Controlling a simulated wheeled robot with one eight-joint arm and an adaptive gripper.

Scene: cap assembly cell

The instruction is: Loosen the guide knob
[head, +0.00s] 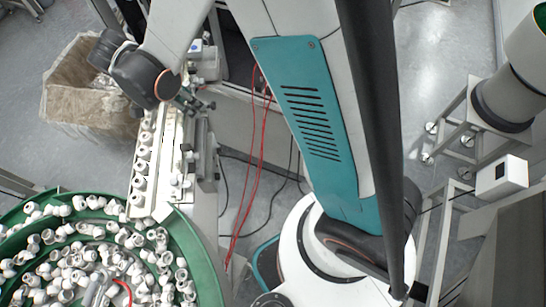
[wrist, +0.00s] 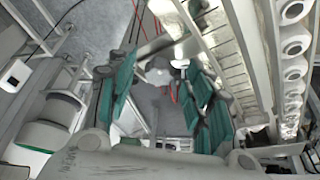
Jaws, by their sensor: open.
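My gripper (wrist: 160,68) is open in the wrist view, with its teal-padded fingers spread apart. A pale rounded shape (wrist: 158,75) shows between the fingers, and I cannot tell whether it is the guide knob. No contact with the fingers is visible. In the head view, small dark fittings (head: 187,147) sit along the guide rail beside the cap track (head: 143,165). They are too small to tell which is the guide knob. My arm's dark joint is above the track's far end, and the gripper is not clearly seen there.
A green-rimmed bowl feeder (head: 205,270) full of white caps stands at the lower left. A cardboard box (head: 85,90) is on the floor beyond it. In the wrist view, the track with its row of white caps (wrist: 293,75) runs close along the right. Red cables (head: 262,150) hang beside the track.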

